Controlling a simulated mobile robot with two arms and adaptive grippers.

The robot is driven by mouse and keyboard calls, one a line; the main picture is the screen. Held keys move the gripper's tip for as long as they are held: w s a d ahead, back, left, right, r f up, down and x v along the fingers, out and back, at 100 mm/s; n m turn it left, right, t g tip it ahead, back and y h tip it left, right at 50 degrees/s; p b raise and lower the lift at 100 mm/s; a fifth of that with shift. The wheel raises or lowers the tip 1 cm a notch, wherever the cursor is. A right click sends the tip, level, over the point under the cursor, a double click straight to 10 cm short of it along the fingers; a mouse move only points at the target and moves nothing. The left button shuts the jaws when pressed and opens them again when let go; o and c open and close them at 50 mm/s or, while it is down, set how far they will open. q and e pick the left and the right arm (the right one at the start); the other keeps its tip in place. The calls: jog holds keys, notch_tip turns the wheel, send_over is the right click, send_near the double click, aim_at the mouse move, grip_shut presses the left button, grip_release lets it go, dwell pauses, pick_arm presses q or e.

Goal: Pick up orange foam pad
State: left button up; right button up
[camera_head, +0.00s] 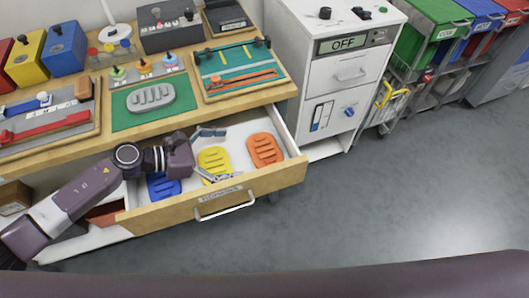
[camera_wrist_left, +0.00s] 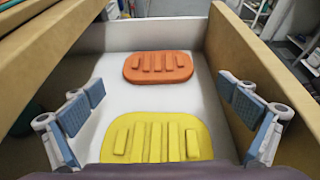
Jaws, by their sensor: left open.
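The orange foam pad (camera_head: 265,150) lies flat in the right part of an open white-lined drawer (camera_head: 290,133). In the left wrist view the orange pad (camera_wrist_left: 158,67) lies beyond a yellow foam pad (camera_wrist_left: 155,138), between the fingers' lines and apart from them. The yellow pad (camera_head: 213,159) is in the middle of the drawer. A blue foam pad (camera_head: 162,186) is at the left, partly hidden by my arm. My left gripper (camera_head: 212,153) is open and empty over the yellow pad; its spread fingers (camera_wrist_left: 160,115) show on both sides in the wrist view. My right gripper is not in view.
The drawer's wooden front (camera_head: 215,196) with a handle and its side walls bound the space. The worktop above holds a grey pad on a green mat (camera_head: 150,100) and several boards. A white cabinet (camera_head: 335,75) stands right of the drawer. Floor at the right is clear.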

aim_at(257, 151)
pick_arm(q)
jog(key=x, duration=0.7)
jog(key=shift+w+f, duration=0.3)
jog(key=shift+f, duration=0.15)
jog(key=shift+c, duration=0.3)
jog(key=c, duration=0.9)
jog(key=shift+r, duration=0.2)
